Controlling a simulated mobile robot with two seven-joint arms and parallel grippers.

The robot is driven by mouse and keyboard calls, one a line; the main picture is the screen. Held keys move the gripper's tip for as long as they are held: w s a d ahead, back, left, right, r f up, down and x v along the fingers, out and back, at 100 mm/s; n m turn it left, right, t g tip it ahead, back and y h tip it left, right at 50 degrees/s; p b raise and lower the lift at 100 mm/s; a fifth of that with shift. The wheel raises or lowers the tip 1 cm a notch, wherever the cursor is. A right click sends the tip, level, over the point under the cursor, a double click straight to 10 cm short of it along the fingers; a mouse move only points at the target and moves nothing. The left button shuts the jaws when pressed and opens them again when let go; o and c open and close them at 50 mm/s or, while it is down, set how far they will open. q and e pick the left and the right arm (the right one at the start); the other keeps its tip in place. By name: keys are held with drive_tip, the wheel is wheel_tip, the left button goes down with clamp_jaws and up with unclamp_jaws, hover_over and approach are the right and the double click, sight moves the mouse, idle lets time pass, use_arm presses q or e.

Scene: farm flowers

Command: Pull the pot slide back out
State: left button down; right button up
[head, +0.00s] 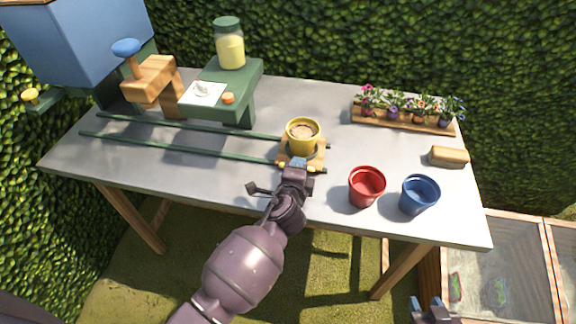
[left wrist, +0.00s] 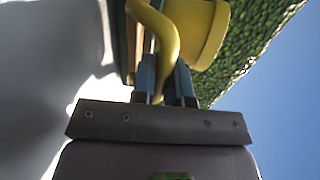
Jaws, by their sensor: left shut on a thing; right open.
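The pot slide (head: 284,160) is a small wooden carriage at the right end of two green rails (head: 190,135) on the grey table. A yellow pot (head: 303,138) filled with brown soil stands upright on it; its side also shows in the left wrist view (left wrist: 205,28). My left gripper (head: 297,166) is at the slide's front edge. Its fingers (left wrist: 167,82) are shut on a curved yellow handle (left wrist: 160,28) beside the pot. The gripper partly hides the slide's front. My right gripper (head: 428,304) is open and empty, below the table's front edge.
A red pot (head: 367,186) and a blue pot (head: 419,194) stand right of the slide. A wooden block (head: 449,156) and a flower tray (head: 400,119) lie farther right. A green stand (head: 247,88) with a jar (head: 230,48) and a blue-knobbed lever (head: 127,48) stand at the back left.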

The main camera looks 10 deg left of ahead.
use_arm(q)
drive_tip(key=shift+d, duration=0.2)
use_arm(e)
drive_tip(key=shift+w+a+r, duration=0.1)
drive_tip(key=shift+w+r, duration=0.1)
drive_tip(key=shift+r, duration=0.05)
use_arm(q)
drive_tip(key=c, duration=1.1)
unclamp_jaws()
drive_tip(key=shift+d, duration=0.2)
drive_tip(key=shift+c, duration=0.2)
drive_tip(key=shift+a, duration=0.15)
use_arm(e)
drive_tip(key=shift+s+d+f, duration=0.2)
drive_tip(key=shift+s+f, duration=0.3)
drive_tip(key=shift+s, duration=0.1)
use_arm(q)
drive_tip(key=p+v, duration=0.1)
drive_tip(key=v, duration=0.8)
drive_tip(key=shift+s, duration=0.1)
drive_tip(key=shift+v, duration=0.85)
use_arm(e)
drive_tip(key=shift+w+r, duration=0.1)
drive_tip(key=shift+r, duration=0.6)
drive_tip(key=shift+w, duration=0.1)
